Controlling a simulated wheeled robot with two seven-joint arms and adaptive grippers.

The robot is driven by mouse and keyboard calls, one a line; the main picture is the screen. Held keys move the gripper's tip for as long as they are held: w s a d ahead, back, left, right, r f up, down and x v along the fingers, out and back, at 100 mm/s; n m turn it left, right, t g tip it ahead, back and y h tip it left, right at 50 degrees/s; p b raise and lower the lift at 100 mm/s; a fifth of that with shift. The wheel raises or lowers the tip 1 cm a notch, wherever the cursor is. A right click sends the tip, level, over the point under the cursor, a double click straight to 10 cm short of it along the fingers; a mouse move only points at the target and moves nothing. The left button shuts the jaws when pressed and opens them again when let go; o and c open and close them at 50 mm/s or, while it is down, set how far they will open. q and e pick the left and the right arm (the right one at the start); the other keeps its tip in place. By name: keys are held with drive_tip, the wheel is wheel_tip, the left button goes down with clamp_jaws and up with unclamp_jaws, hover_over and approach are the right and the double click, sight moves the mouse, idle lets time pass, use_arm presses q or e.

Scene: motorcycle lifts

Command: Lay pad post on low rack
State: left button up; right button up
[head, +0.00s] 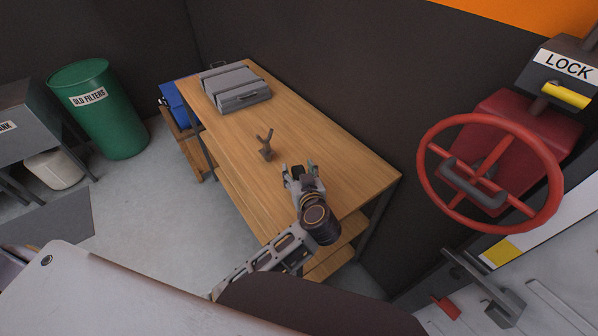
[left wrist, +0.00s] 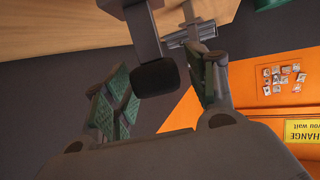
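A grey post with a black rounded pad (left wrist: 155,76) shows in the left wrist view, between the fingers of my left gripper (left wrist: 160,98). I take it for the pad post; both fingers look apart from it. In the head view my left gripper (head: 300,172) is over the near right part of the wooden bench (head: 340,160), its fingers spread, with the post mostly hidden there. A fork-topped post (head: 266,146) stands on the bench, left of the gripper. The bench has a lower shelf (head: 236,199); I cannot tell whether it is the low rack. My right gripper is not in view.
A grey case (head: 236,88) sits at the bench's far end. A green drum (head: 104,115) stands left on the floor. A red wheel (head: 427,170) on a lock unit is to the right. Bare bench top lies between the case and the fork-topped post.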

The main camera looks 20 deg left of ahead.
use_arm(q)
drive_tip(key=shift+r, duration=0.1)
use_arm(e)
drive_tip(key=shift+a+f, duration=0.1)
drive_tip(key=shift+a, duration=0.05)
use_arm(q)
drive_tip(key=shift+s+d+r, duration=0.15)
drive_tip(key=shift+s+d, duration=0.15)
drive_tip(key=shift+s, duration=0.2)
drive_tip(key=v, duration=0.6)
drive_tip(key=shift+b, duration=0.35)
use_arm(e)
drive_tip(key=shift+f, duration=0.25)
